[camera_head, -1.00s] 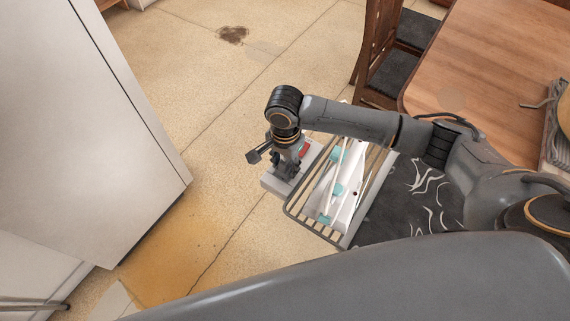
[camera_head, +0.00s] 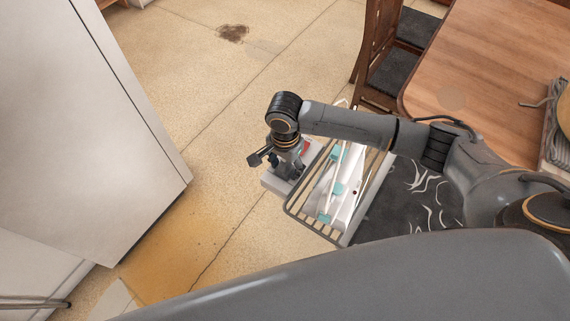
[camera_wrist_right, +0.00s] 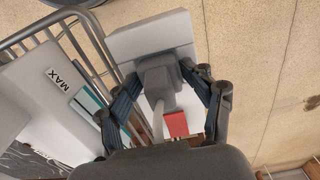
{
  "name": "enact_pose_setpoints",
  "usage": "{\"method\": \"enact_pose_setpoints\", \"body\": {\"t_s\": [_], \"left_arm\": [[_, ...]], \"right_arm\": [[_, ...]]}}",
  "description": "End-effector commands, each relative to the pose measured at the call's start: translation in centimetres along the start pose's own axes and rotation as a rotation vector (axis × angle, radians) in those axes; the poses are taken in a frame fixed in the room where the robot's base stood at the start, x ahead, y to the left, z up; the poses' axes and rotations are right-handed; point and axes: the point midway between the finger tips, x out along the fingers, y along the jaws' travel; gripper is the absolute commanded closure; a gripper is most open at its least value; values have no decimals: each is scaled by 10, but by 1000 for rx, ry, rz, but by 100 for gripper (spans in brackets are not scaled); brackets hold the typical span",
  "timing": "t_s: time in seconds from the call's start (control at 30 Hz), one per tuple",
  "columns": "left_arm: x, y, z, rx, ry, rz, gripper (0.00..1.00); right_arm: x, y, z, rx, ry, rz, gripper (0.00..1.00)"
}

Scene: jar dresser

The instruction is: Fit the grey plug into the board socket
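The grey plug (camera_wrist_right: 160,82) sits between the fingers of my right gripper (camera_wrist_right: 163,78) in the right wrist view, with its pale cord running back toward the wrist. The fingertips press against both its sides. The white board (camera_wrist_right: 150,36) lies just beyond the plug, and the plug's front overlaps it; whether the prongs are in the socket is hidden. A red part (camera_wrist_right: 176,124) shows beside the cord. In the head view my right gripper (camera_head: 287,172) points down over the board (camera_head: 272,182), which the gripper partly covers. My left gripper is not in view.
A wire basket (camera_head: 318,231) with white and teal items stands right beside the board. A white cabinet (camera_head: 90,130) is at the left, and a wooden table (camera_head: 490,70) with chairs is at the right. The floor (camera_head: 240,90) beyond the board is open.

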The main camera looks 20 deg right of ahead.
Motion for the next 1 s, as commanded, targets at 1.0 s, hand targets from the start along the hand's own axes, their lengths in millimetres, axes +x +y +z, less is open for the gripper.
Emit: {"method": "enact_pose_setpoints", "body": {"t_s": [1.0], "left_arm": [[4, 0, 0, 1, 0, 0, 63]], "right_arm": [[-125, -1, 0, 1, -1, -2, 39]]}}
